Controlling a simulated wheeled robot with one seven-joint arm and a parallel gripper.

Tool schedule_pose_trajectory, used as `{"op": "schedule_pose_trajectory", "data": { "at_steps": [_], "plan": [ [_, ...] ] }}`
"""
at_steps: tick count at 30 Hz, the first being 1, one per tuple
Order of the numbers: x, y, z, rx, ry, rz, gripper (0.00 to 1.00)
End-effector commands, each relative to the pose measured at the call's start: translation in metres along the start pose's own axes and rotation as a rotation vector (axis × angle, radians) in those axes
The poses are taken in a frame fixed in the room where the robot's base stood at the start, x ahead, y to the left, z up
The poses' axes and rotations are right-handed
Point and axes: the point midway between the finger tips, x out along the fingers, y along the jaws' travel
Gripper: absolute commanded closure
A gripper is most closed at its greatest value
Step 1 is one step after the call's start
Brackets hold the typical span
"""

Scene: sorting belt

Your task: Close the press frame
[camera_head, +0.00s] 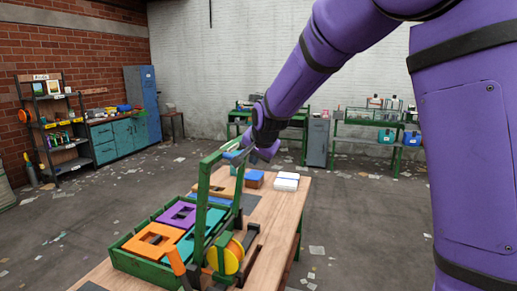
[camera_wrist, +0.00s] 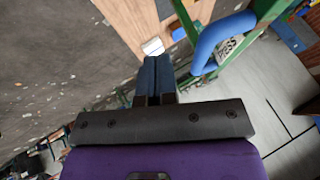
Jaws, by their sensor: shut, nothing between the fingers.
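White boxes (camera_head: 287,181) and a brown box (camera_head: 254,179) lie farther along the table (camera_head: 272,232). Open floor surrounds the table.

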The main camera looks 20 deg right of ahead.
Motion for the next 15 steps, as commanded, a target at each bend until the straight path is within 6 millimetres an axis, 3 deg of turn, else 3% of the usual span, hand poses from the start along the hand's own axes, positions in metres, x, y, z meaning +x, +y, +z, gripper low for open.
{"op": "schedule_pose_trajectory", "data": {
  "at_steps": [6, 15],
  "plan": [
    [0.017, -0.024, 0.000, -0.002, 0.000, 0.000, 1.00],
    [0.023, -0.035, 0.000, 0.000, 0.000, -0.001, 1.00]
  ]
}}
